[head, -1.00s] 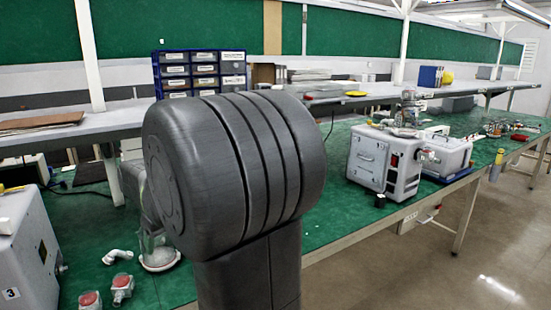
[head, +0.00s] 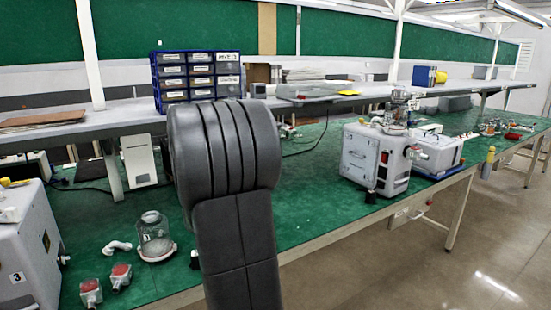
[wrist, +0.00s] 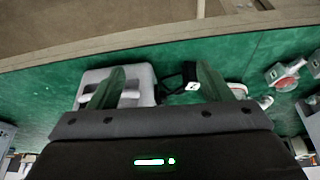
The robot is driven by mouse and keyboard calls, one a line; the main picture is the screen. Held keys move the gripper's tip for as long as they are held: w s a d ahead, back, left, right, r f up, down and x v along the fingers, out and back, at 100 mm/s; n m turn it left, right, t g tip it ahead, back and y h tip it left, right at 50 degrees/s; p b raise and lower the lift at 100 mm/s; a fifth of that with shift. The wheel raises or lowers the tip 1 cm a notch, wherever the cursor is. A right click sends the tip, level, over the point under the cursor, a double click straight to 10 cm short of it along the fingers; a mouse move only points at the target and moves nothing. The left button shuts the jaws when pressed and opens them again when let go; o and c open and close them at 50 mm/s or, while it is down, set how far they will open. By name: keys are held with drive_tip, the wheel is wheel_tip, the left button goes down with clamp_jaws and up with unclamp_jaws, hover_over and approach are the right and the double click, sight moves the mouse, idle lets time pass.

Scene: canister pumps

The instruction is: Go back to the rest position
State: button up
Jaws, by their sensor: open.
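My gripper (wrist: 160,78) is open in the wrist view, with its two fingers apart and nothing held between them. Beyond the fingers, a pale grey object (wrist: 146,82) and a black piece with a white label (wrist: 184,80) show over the green bench. In the head view my arm stands in the middle and hides my gripper.
A grey pump (head: 25,250) marked 3 is at the left. A white elbow (head: 117,246) and two red-topped fittings (head: 91,292) (head: 121,275) lie nearby. Another pump (head: 375,158) stands right. The green bench (head: 300,215) is clear between my arm and that pump.

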drive_tip(key=shift+m+h, duration=0.3)
drive_tip(key=shift+m, duration=0.4)
drive_tip(key=shift+w+d+f, duration=0.25)
drive_tip(key=shift+d+f, duration=0.25)
drive_tip(key=shift+d, duration=0.15)
drive_tip(key=shift+w+d+f, duration=0.3)
drive_tip(key=shift+d+f, duration=0.2)
drive_tip(key=shift+d, duration=0.1)
drive_tip(key=shift+w+d+f, duration=0.25)
drive_tip(key=shift+d+f, duration=0.25)
drive_tip(key=shift+d, duration=0.15)
